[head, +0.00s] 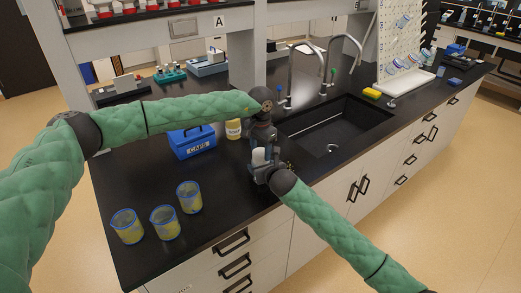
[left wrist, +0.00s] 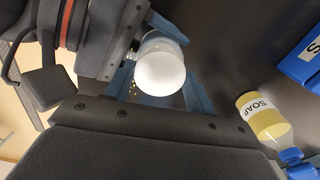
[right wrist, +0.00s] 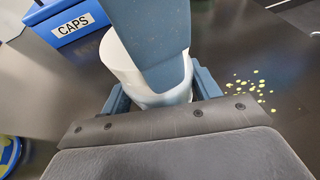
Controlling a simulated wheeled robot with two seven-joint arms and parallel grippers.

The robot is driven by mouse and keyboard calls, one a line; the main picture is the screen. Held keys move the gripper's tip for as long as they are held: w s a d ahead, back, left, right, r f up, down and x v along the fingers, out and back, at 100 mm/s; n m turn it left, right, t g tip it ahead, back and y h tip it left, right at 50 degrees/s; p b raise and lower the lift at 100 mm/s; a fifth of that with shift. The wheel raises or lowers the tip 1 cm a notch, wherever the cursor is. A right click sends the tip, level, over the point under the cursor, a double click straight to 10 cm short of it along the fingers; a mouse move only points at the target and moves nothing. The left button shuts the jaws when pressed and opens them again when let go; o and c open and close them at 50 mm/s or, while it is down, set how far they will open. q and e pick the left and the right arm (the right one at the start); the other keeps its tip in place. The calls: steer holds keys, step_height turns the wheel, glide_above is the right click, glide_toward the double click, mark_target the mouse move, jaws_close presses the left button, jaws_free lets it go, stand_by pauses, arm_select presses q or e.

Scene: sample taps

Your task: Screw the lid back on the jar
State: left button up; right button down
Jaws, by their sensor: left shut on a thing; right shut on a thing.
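The jar (right wrist: 178,96) stands upright near the counter's front edge, in the middle of the head view. The white lid (left wrist: 160,66) is at its top and also shows in the head view (head: 258,156). My right gripper (right wrist: 162,92) is shut on the jar's body from the side. My left gripper (left wrist: 160,88) comes down from above and is shut on the lid, one finger on each side. In the right wrist view a left finger hides part of the lid and jar. I cannot tell whether the lid is seated on the thread.
A blue CAPS box (head: 193,142) and a yellow SOAP bottle (head: 233,129) stand behind the jar. Several beakers (head: 165,222) stand front left. Yellow drops (right wrist: 250,87) lie on the counter beside the jar. The sink (head: 335,125) is to the right.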

arm_select(q)
steer(key=o, duration=0.9)
steer(key=shift+o, duration=0.2)
steer(key=shift+r, duration=0.1)
steer(key=shift+r, duration=2.2)
